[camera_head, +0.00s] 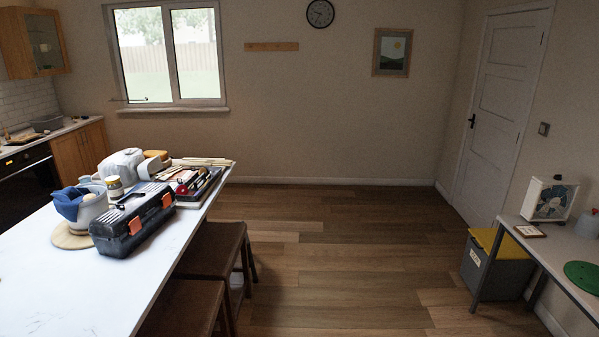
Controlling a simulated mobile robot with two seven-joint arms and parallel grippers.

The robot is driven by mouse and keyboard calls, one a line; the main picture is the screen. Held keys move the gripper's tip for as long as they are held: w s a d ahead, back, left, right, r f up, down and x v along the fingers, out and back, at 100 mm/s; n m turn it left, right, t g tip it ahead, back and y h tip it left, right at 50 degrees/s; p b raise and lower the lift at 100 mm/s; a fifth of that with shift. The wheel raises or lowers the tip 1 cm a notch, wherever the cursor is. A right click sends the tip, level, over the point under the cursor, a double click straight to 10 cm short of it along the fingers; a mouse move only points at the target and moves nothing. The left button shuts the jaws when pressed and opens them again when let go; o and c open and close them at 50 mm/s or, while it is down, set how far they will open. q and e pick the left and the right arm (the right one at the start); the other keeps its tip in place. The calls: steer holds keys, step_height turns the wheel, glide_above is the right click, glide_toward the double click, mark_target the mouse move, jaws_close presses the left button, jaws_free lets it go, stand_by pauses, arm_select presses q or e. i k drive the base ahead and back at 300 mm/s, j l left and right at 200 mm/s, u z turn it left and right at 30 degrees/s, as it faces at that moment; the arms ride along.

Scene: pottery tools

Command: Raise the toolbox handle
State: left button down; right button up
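A dark grey toolbox (133,222) with two orange latches sits near the right edge of the white counter (60,290). Its lid looks shut. The handle on its lid (128,203) appears to lie flat, but it is small and dark, so its exact position is hard to tell. Neither of my grippers shows in the head view.
Pottery tools in a tray (206,187), a jar (115,187), a blue cloth on a white pot (80,205) and a white bag (121,165) crowd around the toolbox. Stools (212,248) stand beside the counter. The near counter and the floor (350,265) are clear.

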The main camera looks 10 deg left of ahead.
mark_target(117, 204)
steer(key=i+z, duration=0.3)
steer(key=i, duration=1.3)
steer(key=i+j+u, duration=0.15)
steer(key=i+u, duration=0.35)
steer(key=i, duration=0.15)
steer(key=i+l+u, duration=0.15)
steer(key=i+u, duration=0.3)
steer(key=i, duration=0.2)
steer(key=i+z, duration=0.1)
steer(key=z, duration=0.4)
steer(key=i+z, duration=0.1)
steer(key=z, duration=0.35)
steer(key=j+z, duration=0.15)
steer(key=z, duration=5.75)
steer(key=k+j, duration=0.05)
